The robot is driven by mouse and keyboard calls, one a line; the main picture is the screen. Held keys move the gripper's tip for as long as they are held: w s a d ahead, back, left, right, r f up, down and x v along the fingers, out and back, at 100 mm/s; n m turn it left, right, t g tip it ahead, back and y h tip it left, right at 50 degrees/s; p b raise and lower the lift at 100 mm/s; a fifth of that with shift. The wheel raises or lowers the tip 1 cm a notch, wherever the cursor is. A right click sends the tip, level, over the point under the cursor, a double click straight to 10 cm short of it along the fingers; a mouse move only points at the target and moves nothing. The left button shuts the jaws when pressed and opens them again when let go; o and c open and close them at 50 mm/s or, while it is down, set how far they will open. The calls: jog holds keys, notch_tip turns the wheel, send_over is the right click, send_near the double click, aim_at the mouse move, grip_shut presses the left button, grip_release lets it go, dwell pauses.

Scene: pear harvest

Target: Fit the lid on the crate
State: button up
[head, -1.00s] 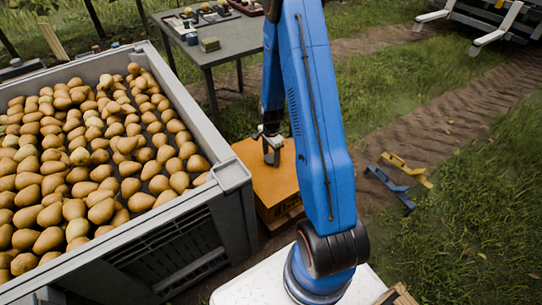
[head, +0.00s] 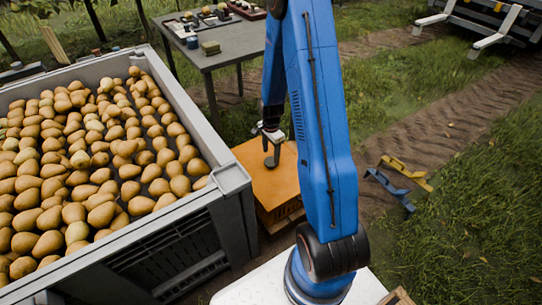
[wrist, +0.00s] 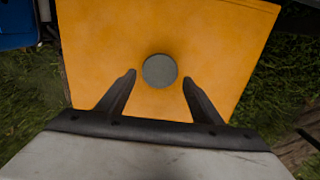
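An orange lid (head: 262,178) lies on or forms the top of a low box beside the large grey bin. In the wrist view the lid (wrist: 100,38) has a round grey knob (wrist: 160,71) near its middle. The orange crate side with dark lettering (head: 287,207) shows below the lid's front edge. I cannot tell how well the lid is seated. My gripper (head: 272,158) hangs over the lid, pointing down. In the wrist view its fingers (wrist: 159,78) are open, one on each side of the knob, with a gap on both sides.
The grey bin (head: 231,176) full of pears stands close on the left. A grey table (head: 235,42) with small items is behind. Blue (head: 388,188) and yellow (head: 405,171) brackets lie on the ground to the right. Grass and a dirt track are open there.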

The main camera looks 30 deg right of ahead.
notch_tip(320, 180, up, 7)
jog(key=shift+f, duration=0.2)
dwell(0.6)
dwell(0.5)
notch_tip(320, 180, up, 13)
jog(key=n+t, duration=0.1)
jog(key=n, duration=0.3)
send_over(271, 161)
jog(key=s+a, duration=0.4)
jog(key=a, duration=0.1)
jog(key=s+a+r+n+t, duration=0.1)
jog(key=s+a+r+n, duration=0.4)
jog(key=r, duration=0.4)
jog(key=s+a+r+n+t, duration=0.1)
jog(key=s+a+r+n, duration=0.1)
jog(key=s, duration=0.5)
jog(key=s+a+r+n+t, duration=0.1)
jog(key=s+a+r+n, duration=0.1)
jog(key=s+r, duration=0.3)
jog(key=s+a+r+n, duration=0.1)
jog(key=s+r+n, duration=0.3)
jog(key=s, duration=0.5)
jog(key=shift+s+a+n+t, duration=0.15)
jog(key=shift+a+n+t, duration=0.15)
jog(key=shift+a+t, duration=0.1)
jog(key=shift+c, duration=0.3)
